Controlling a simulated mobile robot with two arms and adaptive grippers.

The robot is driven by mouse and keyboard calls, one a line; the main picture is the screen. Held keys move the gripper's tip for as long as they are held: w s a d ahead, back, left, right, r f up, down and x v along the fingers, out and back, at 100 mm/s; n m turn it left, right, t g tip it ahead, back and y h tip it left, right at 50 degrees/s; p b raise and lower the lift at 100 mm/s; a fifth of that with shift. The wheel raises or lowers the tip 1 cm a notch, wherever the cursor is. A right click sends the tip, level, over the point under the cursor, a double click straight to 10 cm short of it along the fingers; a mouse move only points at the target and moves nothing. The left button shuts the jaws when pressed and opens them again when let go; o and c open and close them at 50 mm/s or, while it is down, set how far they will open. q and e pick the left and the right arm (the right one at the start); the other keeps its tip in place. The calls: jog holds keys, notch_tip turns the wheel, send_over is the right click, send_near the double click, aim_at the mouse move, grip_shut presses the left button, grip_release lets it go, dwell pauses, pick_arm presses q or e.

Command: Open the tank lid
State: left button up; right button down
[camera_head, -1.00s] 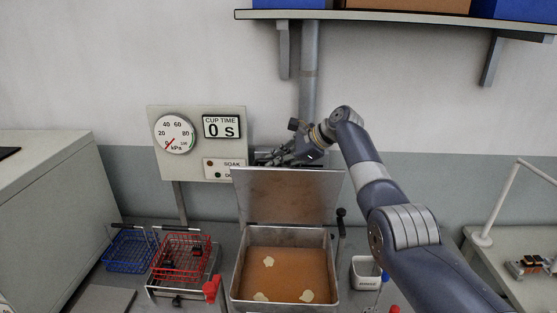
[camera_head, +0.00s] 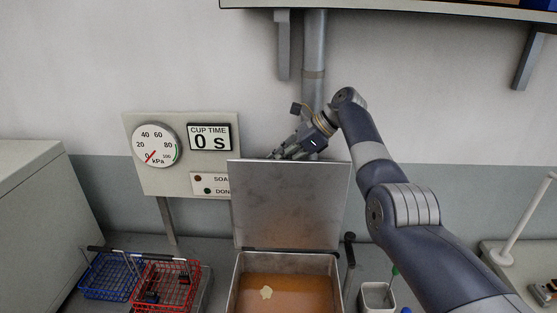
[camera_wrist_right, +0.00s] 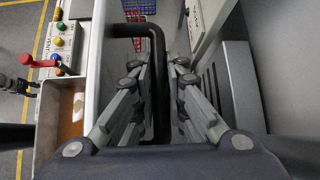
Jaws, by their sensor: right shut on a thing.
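The tank (camera_head: 237,285) is a metal box with orange-brown liquid and a pale piece floating in it. Its grey lid (camera_head: 290,205) stands raised, roughly upright, on the hinge at the tank's back edge. My right gripper (camera_head: 284,152) is behind the lid's top edge, its fingertips partly hidden. In the right wrist view, my right gripper (camera_wrist_right: 156,75) is shut on the black bar handle (camera_wrist_right: 148,30) beside the lid's metal edge. My left gripper is not in the head view.
Blue (camera_head: 112,277) and red (camera_head: 168,283) wire baskets stand left of the tank. A gauge panel (camera_head: 170,178) reading 0 s stands behind them. A small white cup (camera_head: 377,297) is right of the tank. A wall pipe (camera_head: 314,70) rises behind my gripper.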

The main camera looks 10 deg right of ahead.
jog(key=shift+s, duration=0.1)
jog(key=c, duration=1.6)
grip_release()
jog(key=v, duration=1.2)
